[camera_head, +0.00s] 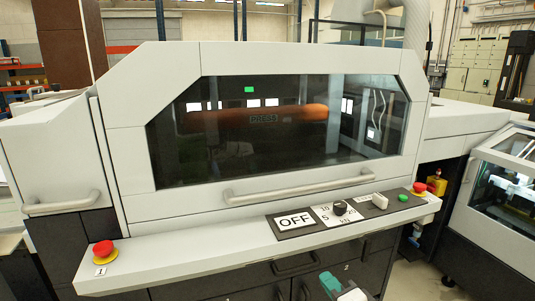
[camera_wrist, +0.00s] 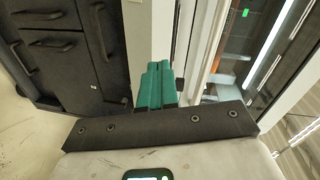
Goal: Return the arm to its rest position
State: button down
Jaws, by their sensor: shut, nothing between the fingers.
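My gripper shows at the bottom of the head view (camera_head: 331,284) with teal-green fingers, low in front of the press's front panel. In the wrist view its green fingers (camera_wrist: 156,84) are shut together with nothing between them. The grey press (camera_head: 140,150) fills the middle of the head view. Its window hood is down, with a long handle (camera_head: 285,189) along its lower edge. My gripper is below the control ledge and I see no contact with it.
The control ledge (camera_head: 190,255) juts out with a red emergency button (camera_head: 103,249) at left, an OFF display (camera_head: 295,221), a black knob (camera_head: 340,207), a green button (camera_head: 403,198) and a second red button (camera_head: 419,187). Dark drawers (camera_wrist: 60,60) with handles lie below. Floor shows at lower right.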

jog(key=s+d+f+n+g+h, duration=0.1)
jog(key=s+d+f+n+g, duration=0.25)
jog(key=s+f, duration=0.4)
jog(key=s+d+f+n+g+h, duration=0.25)
jog(key=s+d+f, duration=0.2)
jog(key=s, duration=0.55)
jog(key=s+d+f+n+g+h, duration=0.1)
jog(key=s+d+f+n+g, duration=0.25)
jog(key=s+f, duration=0.4)
jog(key=s+d+n+g, duration=0.2)
jog(key=s+g, duration=0.3)
jog(key=s, duration=0.9)
jog(key=shift+f+h, duration=0.2)
jog(key=shift+h, duration=0.15)
